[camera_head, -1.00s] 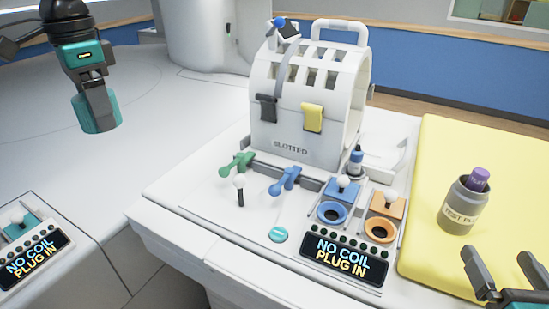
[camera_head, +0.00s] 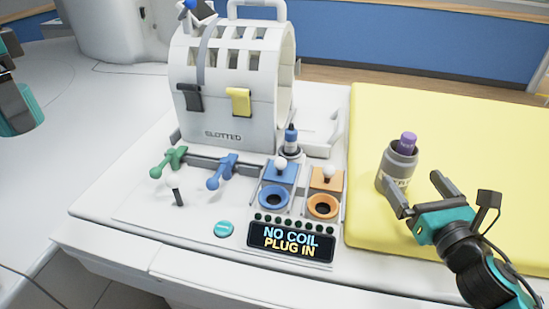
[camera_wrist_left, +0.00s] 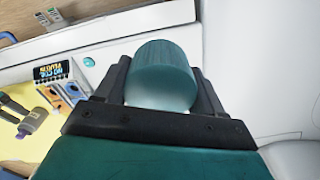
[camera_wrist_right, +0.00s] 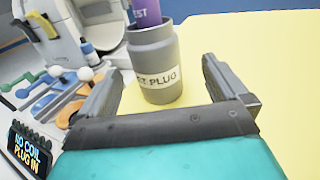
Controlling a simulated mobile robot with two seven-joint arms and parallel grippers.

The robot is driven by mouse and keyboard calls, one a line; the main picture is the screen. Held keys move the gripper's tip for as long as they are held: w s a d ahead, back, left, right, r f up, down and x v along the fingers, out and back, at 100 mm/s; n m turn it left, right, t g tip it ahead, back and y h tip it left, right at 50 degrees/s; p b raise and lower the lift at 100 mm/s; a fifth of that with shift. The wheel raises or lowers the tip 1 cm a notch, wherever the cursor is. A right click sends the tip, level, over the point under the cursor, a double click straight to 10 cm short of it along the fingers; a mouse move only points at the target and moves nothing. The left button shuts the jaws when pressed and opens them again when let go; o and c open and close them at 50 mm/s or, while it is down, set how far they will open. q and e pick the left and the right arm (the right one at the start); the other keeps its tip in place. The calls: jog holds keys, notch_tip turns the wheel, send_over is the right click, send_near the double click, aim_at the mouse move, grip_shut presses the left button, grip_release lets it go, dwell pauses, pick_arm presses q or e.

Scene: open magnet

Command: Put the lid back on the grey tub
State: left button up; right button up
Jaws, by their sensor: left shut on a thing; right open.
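The grey tub (camera_head: 384,181), labelled TEST PLUG, stands upright and open on the yellow mat, with a purple-topped plug (camera_head: 407,143) sticking up out of it. My right gripper (camera_head: 412,183) is open close beside the tub; one finger overlaps its lower side. In the right wrist view the tub (camera_wrist_right: 158,85) shows between the spread fingers, with no clear contact. My left gripper (camera_wrist_left: 165,85) is shut on a teal cylinder, the lid (camera_wrist_left: 162,72). In the head view the lid (camera_head: 22,117) hangs at the far left edge, far from the tub; the left arm is mostly cut off.
The yellow mat (camera_head: 450,130) is clear right of the tub. A white slotted coil (camera_head: 235,110) stands behind the panel. Green and blue levers, blue and orange sockets and a display (camera_head: 291,242) reading NO COIL PLUG IN lie left of the mat.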

aim_at(408, 176)
pick_arm(q)
jog(key=shift+r, duration=0.2)
pick_arm(e)
jog(key=shift+w+a, duration=0.2)
jog(key=shift+w, duration=1.25)
jog(key=shift+w, duration=0.1)
jog(key=shift+w+a, duration=0.15)
jog(key=shift+w, duration=0.2)
pick_arm(q)
jog(key=shift+r+p, duration=0.2)
jog(key=shift+p, duration=0.1)
pick_arm(e)
jog(key=shift+w+a+f, duration=0.1)
jog(key=shift+w+a, duration=0.15)
jog(key=shift+w, duration=0.8)
jog(key=shift+w+a+f, duration=0.1)
jog(key=shift+w+a, duration=0.15)
jog(key=shift+w, duration=0.8)
jog(key=c, duration=1.4)
pick_arm(q)
jog(key=shift+r+p, duration=0.95)
pick_arm(e)
notch_tip(408, 176, up, 9)
jog(key=shift+r, duration=0.65)
